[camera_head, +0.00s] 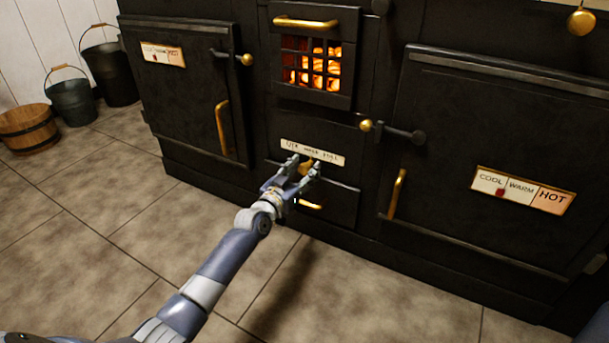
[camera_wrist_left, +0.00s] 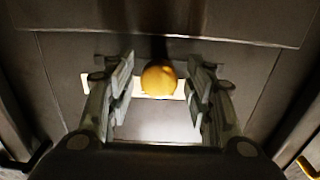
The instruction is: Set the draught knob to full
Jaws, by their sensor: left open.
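The brass draught knob (camera_head: 306,168) sits at the lower middle of the black stove, just below a pale label strip (camera_head: 312,152) whose words are small, the last reading like "FULL". My left gripper (camera_head: 304,171) is open, with its fingers at the knob. In the left wrist view the round knob (camera_wrist_left: 159,79) lies between the two spread fingers (camera_wrist_left: 160,92), with a gap on each side. The strip (camera_wrist_left: 142,86) shows partly behind it. The knob's exact setting cannot be told. My right gripper is not in view.
A barred fire window (camera_head: 312,66) glows above the knob. Oven doors with brass handles (camera_head: 221,128) (camera_head: 397,194) flank it. Gauge plates sit on both doors; the right one (camera_head: 522,190) reads cool, warm, hot. Buckets (camera_head: 72,100) stand at the left. The tiled floor (camera_head: 110,200) in front is clear.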

